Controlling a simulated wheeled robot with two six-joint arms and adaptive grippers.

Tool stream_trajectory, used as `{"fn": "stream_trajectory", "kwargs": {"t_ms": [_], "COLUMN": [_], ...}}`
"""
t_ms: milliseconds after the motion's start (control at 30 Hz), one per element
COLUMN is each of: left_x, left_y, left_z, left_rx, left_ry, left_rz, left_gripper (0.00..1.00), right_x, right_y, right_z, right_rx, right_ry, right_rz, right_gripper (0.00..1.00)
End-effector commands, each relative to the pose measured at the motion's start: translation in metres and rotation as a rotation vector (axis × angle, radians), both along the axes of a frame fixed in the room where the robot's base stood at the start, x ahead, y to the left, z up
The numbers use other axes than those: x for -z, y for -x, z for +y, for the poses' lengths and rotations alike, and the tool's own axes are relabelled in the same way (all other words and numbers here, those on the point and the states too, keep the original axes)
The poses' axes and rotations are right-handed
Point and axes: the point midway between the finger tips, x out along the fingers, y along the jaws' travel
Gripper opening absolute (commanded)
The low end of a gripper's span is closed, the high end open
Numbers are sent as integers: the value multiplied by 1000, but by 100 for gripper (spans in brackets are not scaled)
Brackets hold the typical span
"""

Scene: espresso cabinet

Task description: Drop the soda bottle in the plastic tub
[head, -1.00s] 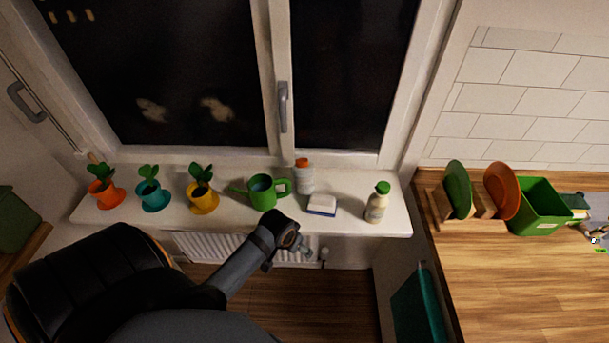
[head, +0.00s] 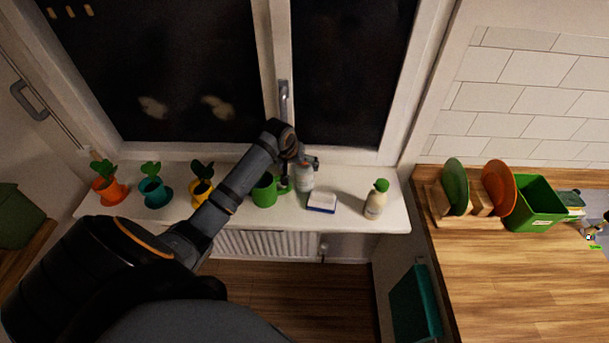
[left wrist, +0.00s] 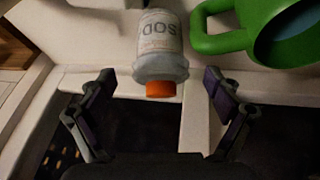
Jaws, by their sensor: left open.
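The soda bottle (head: 306,180), pale with a grey shoulder, stands on the windowsill. In the left wrist view the bottle (left wrist: 158,42) shows lettering and an orange cap (left wrist: 161,89). My left gripper (head: 299,173) is open above it and partly hides it in the head view. In the left wrist view its fingers (left wrist: 160,92) are on either side of the cap, apart from it. A green plastic tub (head: 533,215) stands on the wooden counter at the right. My right gripper is not in view.
A white and blue sponge (head: 322,202) and a green-capped bottle (head: 376,199) are to the right. Potted plants line the sill's left. Plates (head: 456,187) stand beside the tub.

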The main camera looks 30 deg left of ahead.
Motion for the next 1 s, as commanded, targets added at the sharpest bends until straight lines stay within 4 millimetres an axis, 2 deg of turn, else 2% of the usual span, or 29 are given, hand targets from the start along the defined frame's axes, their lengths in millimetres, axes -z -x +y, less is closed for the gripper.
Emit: {"fn": "stream_trajectory", "kwargs": {"t_ms": [167,333,433,567,700,967,1000], "left_x": [23,29,35,55,72,77,77], "left_y": [-11,-13,-16,-23,-30,-32,-32], "left_z": [0,0,0,-2,0,0,0], "left_rx": [0,2,0,1,1,3,3], "left_ry": [0,-1,1,3,0,-2,-2], "left_rz": [1,0,3,4,2,-1,-1], "left_gripper": [90,90,90,90,90,90,87], "right_x": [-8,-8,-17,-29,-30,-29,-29], "right_y": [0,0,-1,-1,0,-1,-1], "right_z": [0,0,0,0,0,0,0], "right_rx": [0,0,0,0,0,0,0], "right_ry": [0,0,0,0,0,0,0], "right_rz": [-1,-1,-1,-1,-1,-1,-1], "right_gripper": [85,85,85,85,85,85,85]}}
